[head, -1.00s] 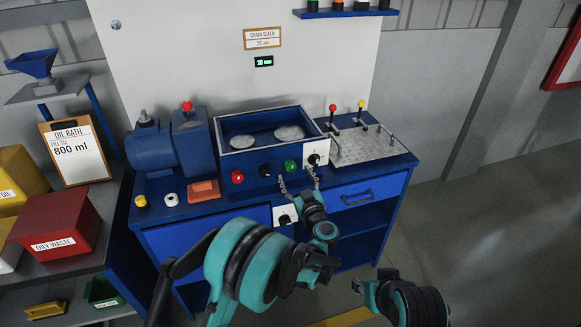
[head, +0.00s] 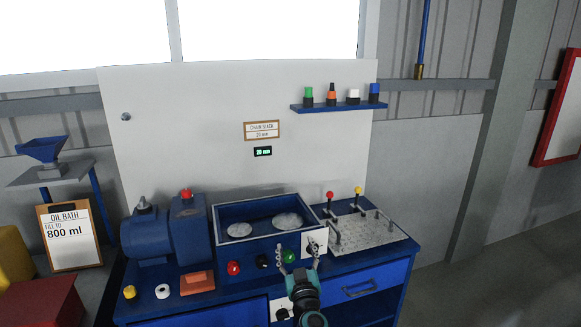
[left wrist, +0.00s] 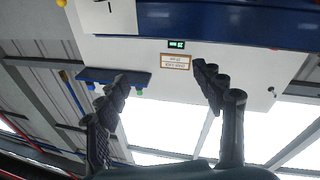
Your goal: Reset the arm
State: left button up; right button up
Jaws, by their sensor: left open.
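In the left wrist view the open fingers (left wrist: 168,70) appear against an upside-down view of the back panel. My right gripper is out of view.
The bench carries a blue motor (head: 145,235), a roller tray (head: 264,229), red (head: 233,268) and green (head: 289,256) buttons, and two levers at right. A shelf (head: 340,106) holds coloured items above. A red bin (head: 42,302) stands left. Floor at right is clear.

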pick_arm(q)
jog(key=s+a+r+m+g+h, duration=0.2)
jog(key=s+r+m+h, duration=0.4)
jog(key=s+r+h, duration=0.15)
jog(key=s+a+f+g+y, duration=0.1)
jog(key=s+a+f+g, duration=0.2)
jog(key=s, duration=0.6)
jog(key=s+a+f+n+g+y, duration=0.1)
jog(key=s+a+f+g+y, duration=0.1)
jog(key=s+a+f, duration=0.6)
jog(key=s+a+f+n+g+y, duration=0.1)
jog(key=s+a+f+g, duration=0.4)
jog(key=s, duration=0.5)
jog(key=shift+s+a+f+y, duration=0.2)
jog(key=shift+a+f+y, duration=0.1)
jog(key=shift+a+y, duration=0.35)
